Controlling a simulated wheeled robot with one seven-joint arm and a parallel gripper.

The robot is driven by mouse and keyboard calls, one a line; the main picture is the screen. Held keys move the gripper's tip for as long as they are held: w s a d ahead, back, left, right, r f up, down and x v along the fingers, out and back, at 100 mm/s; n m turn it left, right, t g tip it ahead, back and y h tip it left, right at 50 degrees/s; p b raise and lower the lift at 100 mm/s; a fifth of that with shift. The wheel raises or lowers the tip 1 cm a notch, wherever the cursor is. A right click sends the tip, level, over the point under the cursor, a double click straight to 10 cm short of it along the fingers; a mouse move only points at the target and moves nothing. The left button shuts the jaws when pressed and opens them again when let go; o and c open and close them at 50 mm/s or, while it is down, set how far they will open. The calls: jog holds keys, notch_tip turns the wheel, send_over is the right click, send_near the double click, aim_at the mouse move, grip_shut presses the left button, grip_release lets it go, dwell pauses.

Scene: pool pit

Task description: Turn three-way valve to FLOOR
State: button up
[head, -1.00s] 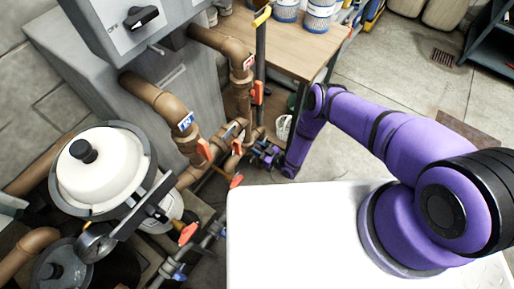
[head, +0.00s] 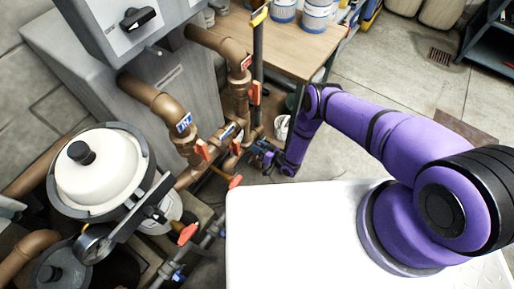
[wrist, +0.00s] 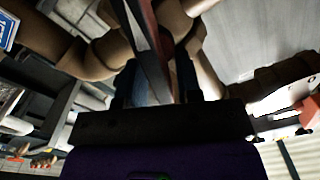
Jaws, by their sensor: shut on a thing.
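My gripper (head: 262,155) is low among the brown pipes, at the end of my purple arm, and looks very small in the head view. In the wrist view my gripper (wrist: 153,90) is shut on a long bar-like handle (wrist: 148,40), with red and pale faces, running up between its dark fingers. I take this for the three-way valve's handle. The valve body and the FLOOR marking cannot be made out. Other orange-red handles show nearby in the head view, one on the pipe (head: 202,149) below the IN label and one on the upright pipe (head: 255,93).
A white-lidded filter housing (head: 104,168) stands at left. A grey cabinet with a black knob (head: 137,18) rises behind the pipes. A wooden table (head: 283,46) with tubs is behind my gripper. A white surface (head: 290,240) fills the lower middle. Floor is open at right.

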jog(key=shift+w+d+f+m, duration=0.1)
jog(key=shift+f+m, duration=0.05)
jog(key=shift+m, duration=0.75)
jog(key=shift+w+d+f+m, duration=0.1)
jog(key=shift+m, duration=0.8)
jog(key=o, duration=0.6)
jog(key=shift+w, duration=0.1)
jog(key=shift+d, duration=0.1)
